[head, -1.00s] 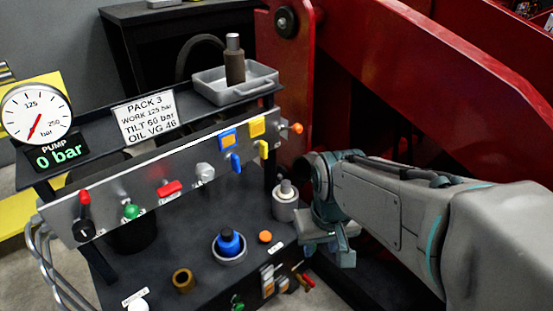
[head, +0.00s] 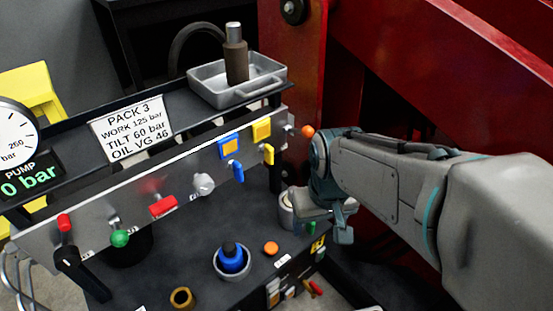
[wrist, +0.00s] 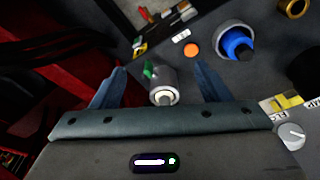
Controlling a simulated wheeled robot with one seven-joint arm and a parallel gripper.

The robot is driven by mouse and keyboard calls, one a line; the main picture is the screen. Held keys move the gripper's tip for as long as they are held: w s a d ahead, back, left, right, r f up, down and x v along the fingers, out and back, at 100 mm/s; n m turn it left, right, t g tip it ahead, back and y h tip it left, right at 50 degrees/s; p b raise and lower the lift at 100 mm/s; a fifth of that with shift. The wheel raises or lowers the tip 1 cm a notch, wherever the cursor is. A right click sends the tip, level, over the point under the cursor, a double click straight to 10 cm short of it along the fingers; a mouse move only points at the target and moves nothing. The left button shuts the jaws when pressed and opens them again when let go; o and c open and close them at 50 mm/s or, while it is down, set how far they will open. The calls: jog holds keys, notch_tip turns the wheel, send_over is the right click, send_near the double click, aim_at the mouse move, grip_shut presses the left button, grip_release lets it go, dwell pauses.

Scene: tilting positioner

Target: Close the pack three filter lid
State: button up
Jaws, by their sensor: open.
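The pack three panel (head: 140,185) stands at the left, with its PACK 3 sign (head: 132,129). A grey cylinder (head: 286,213) stands on its dark deck, partly hidden by my gripper (head: 322,222) in the head view. In the wrist view the cylinder (wrist: 162,78), with a pale round top, appears between the two open fingers of my gripper (wrist: 158,82); contact cannot be told. A blue capped part (head: 231,256) sits in a grey ring on the deck. No part is clearly labelled as the filter lid.
An orange button (head: 271,248) and a brass ring (head: 182,298) are on the deck. Levers and knobs line the panel, including a blue handle (head: 237,172). A grey tray (head: 213,88) holds a brown cylinder (head: 236,62). A red steel frame (head: 420,70) rises behind my arm.

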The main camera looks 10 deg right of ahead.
jog(key=shift+f+m, duration=0.2)
jog(key=shift+m, duration=0.1)
jog(key=c, duration=0.9)
jog(key=w+d+f+m+t+y+p, duration=0.15)
jog(key=w+f+m+y, duration=0.35)
jog(key=w+m+y, duration=0.85)
jog(key=shift+c, duration=0.2)
jog(key=w+d+f+m+t+h, duration=0.2)
jog(key=d+f+m+t, duration=0.1)
jog(key=d+m+t, duration=0.45)
jog(key=w+d+f+m+t+h, duration=0.25)
jog(key=d+m+t, duration=0.25)
jog(key=d+m, duration=0.5)
jog(key=shift+n, duration=0.3)
jog(key=x, duration=0.6)
jog(key=b+x, duration=0.1)
jog(key=x, duration=0.5)
jog(key=shift+w+d, duration=0.15)
jog(key=shift+w, duration=0.15)
grip_shut()
